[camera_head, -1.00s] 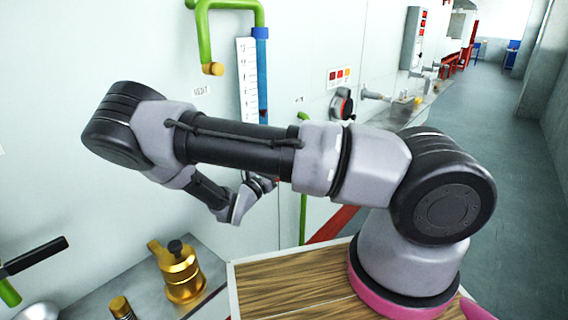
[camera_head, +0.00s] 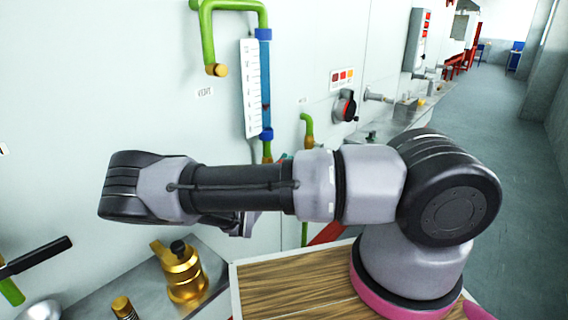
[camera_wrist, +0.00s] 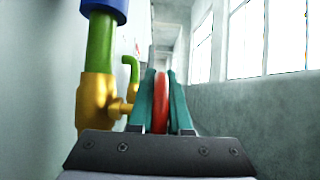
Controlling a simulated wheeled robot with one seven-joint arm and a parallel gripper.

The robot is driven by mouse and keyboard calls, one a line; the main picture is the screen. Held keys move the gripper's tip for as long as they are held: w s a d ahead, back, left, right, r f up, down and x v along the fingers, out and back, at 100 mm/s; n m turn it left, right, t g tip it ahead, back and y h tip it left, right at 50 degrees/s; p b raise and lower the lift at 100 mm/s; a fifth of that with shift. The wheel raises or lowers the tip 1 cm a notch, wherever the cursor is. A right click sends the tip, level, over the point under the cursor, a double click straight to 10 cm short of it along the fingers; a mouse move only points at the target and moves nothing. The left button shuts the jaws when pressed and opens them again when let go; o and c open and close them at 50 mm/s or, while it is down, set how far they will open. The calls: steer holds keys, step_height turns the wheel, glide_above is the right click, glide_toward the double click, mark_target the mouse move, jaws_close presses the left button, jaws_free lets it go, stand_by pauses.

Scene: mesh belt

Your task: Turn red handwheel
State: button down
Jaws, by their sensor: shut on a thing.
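The red handwheel (camera_wrist: 161,103) shows edge-on in the wrist view, between the two teal fingers of my gripper (camera_wrist: 161,100). The gripper is shut on its rim, one finger on each side. Left of the wheel, a brass valve body (camera_wrist: 97,100) with a short brass stem reaches toward it, on a green pipe (camera_wrist: 100,45). In the head view my arm hides the wheel; only a bit of the gripper shows above the forearm, beside the lower end of the blue gauge pipe (camera_head: 266,90).
Green pipes (camera_head: 209,40) run along the pale wall, near a white scale plate (camera_head: 251,90). A red-and-black rotary switch (camera_head: 345,106) is right of them. A brass pot (camera_head: 182,275) stands on the metal bench below. The aisle at right is clear.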

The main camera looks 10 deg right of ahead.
steer(key=c, duration=0.9)
jaws_free()
steer(key=shift+o, duration=0.2)
steer(key=shift+y, duration=0.3)
